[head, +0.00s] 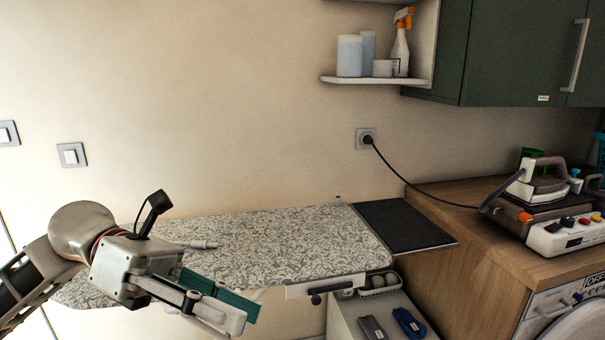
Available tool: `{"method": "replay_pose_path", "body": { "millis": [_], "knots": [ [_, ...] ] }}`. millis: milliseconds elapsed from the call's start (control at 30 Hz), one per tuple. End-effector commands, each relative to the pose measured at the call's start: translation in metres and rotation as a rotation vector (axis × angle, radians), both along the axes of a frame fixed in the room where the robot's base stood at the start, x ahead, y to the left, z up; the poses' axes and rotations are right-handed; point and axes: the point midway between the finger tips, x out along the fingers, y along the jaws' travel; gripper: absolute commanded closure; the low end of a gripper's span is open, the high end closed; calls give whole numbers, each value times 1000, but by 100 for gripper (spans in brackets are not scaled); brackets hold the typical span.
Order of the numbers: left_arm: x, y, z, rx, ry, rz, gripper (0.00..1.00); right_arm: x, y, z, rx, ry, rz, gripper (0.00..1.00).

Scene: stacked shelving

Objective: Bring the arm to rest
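My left arm comes in from the lower left, and my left gripper (222,306) is in front of the ironing board (300,232), over its near left part in the picture. The gripper has grey fingers with green pads and points down to the right. I see it from the side, so the gap between the fingers is unclear. No held object shows at the fingers. My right gripper is not in view.
A steam iron (543,186) stands on its station on the wooden counter (452,228). Its black cord runs to a wall socket (366,138). A shelf (375,79) holds bottles. Below the board's right end is a white unit (345,315) with small items.

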Motion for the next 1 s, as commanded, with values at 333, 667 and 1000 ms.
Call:
{"method": "replay_pose_path", "body": {
  "millis": [333, 667, 1000],
  "knots": [
    [63, -23, -9, -482, 666, 276, 77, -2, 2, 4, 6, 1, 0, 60],
    [138, 27, -138, -828, 1414, 678, 77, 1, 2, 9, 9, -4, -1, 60],
    [84, 93, -374, -1045, 2171, 1187, 77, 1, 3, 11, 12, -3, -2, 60]
  ]
}}
